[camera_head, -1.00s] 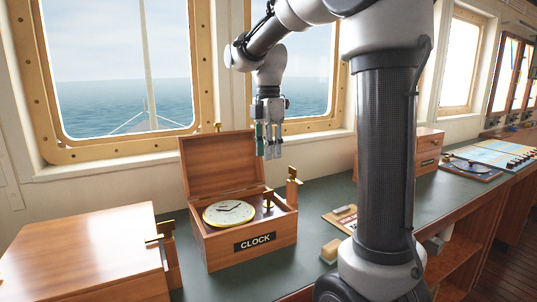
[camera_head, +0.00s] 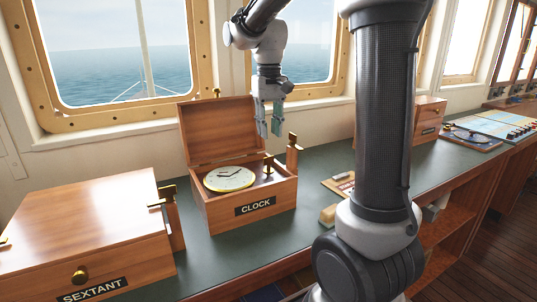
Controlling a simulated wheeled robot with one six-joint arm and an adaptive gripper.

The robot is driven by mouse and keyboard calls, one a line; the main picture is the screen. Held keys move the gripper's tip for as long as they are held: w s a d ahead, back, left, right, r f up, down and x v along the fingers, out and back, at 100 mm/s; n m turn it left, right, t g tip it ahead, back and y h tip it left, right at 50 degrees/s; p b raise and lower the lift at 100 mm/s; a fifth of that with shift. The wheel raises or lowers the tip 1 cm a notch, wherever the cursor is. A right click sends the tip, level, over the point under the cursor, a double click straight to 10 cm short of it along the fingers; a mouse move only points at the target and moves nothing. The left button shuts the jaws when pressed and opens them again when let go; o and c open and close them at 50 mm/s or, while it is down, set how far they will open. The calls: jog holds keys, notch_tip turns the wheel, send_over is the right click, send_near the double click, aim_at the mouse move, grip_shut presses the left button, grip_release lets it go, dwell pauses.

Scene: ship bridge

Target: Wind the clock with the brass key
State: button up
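The clock (camera_head: 229,179) has a pale round dial with a brass rim and sits in an open wooden box (camera_head: 222,215) labelled CLOCK. The hinged lid (camera_head: 217,130) stands up at the back. A small upright brass piece (camera_head: 268,168), probably the key, stands in the box right of the dial; its shape is too small to be sure. My gripper (camera_head: 269,134) points down above the right rear of the box, over that brass piece. Its two fingers are apart with nothing seen between them.
A wooden SEXTANT box (camera_head: 90,225) stands closed at the left. A wooden post with a brass fitting (camera_head: 292,155) rises at the clock box's right side. Small items (camera_head: 338,185) lie to the right on the green counter top (camera_head: 235,248). My own column fills the right middle.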

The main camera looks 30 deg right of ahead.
aim_at(269, 157)
jog(key=m, duration=0.7)
jog(key=shift+f, duration=0.25)
jog(key=m, duration=0.5)
jog(key=shift+w+m, duration=0.15)
jog(key=shift+m, duration=0.15)
jog(key=m, duration=0.2)
jog(key=shift+m, duration=0.4)
jog(key=shift+f+m, duration=0.2)
jog(key=shift+m, duration=0.1)
notch_tip(269, 157, down, 8)
jog(key=shift+r, duration=0.25)
grip_shut()
